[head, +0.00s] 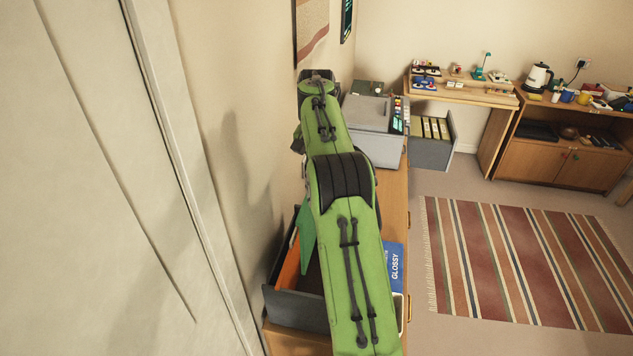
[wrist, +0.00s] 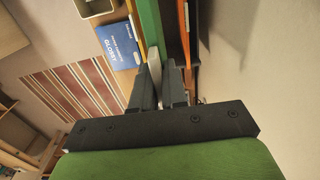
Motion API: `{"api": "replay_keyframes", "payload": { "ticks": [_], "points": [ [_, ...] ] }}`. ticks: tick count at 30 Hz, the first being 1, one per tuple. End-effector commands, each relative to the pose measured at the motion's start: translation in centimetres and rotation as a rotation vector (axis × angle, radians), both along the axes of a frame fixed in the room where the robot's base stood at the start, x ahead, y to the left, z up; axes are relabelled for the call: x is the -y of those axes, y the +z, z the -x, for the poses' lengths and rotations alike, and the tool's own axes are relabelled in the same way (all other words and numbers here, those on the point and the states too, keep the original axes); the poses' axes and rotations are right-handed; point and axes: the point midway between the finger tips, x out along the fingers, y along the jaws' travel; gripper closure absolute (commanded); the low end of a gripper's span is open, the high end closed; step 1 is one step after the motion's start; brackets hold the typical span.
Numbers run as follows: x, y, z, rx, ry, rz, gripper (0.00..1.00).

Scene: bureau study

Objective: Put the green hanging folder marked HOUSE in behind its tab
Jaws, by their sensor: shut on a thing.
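The green hanging folder (head: 306,238) shows in the head view as a teal-green panel just left of my arm, above a grey file box. In the wrist view the green folder (wrist: 150,25) is a narrow upright strip running up from between my fingertips. My gripper (wrist: 161,80) is shut on its edge. An orange folder or divider (head: 289,272) stands in the grey box (head: 296,310), close to the green one; it also shows in the wrist view (wrist: 183,28). My arm hides much of the box. I cannot read any HOUSE marking or tab.
A blue GLOSSY pack (head: 395,265) lies right of my arm on the wooden cabinet. A grey printer (head: 368,118) stands behind it. A grey open drawer with several files (head: 432,140) is farther back. The wall is close on the left; a striped rug (head: 520,260) covers open floor.

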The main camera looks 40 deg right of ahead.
Motion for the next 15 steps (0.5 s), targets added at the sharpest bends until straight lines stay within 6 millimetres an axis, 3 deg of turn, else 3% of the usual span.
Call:
{"api": "replay_keyframes", "payload": {
  "ticks": [3, 15],
  "points": [
    [0.01, 1.21, -0.01, 0.001, -0.001, 0.001, 1.00],
    [0.52, 0.95, 0.54, -0.001, -0.001, 0.001, 1.00]
  ]
}}
